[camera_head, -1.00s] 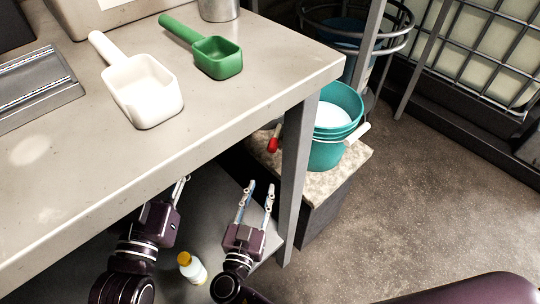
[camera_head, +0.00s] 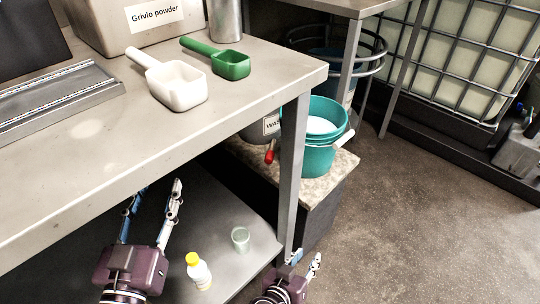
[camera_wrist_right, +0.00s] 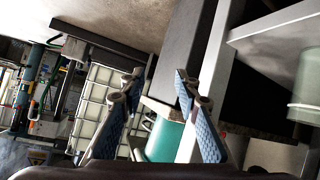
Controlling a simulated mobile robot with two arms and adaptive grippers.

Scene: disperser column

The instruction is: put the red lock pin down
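No lock pin shows in either gripper. A small red piece (camera_head: 269,156) with a rounded lower end hangs beside the table leg, near the teal bucket; I cannot tell whether it is the lock pin. My left gripper (camera_head: 157,192) is open and empty, fingers pointing up, in front of the table's lower shelf. My right gripper (camera_head: 306,260) is low by the foot of the table leg, partly cut off by the picture's bottom edge. In the right wrist view, the right gripper (camera_wrist_right: 158,90) has its fingers apart with nothing between them.
The table (camera_head: 205,118) carries a white scoop (camera_head: 178,88) and a green scoop (camera_head: 230,65). The lower shelf (camera_head: 225,205) holds a yellow-capped bottle (camera_head: 199,272) and a clear cup (camera_head: 240,239). The teal bucket (camera_head: 318,158) stands on a stone-topped block (camera_head: 335,178).

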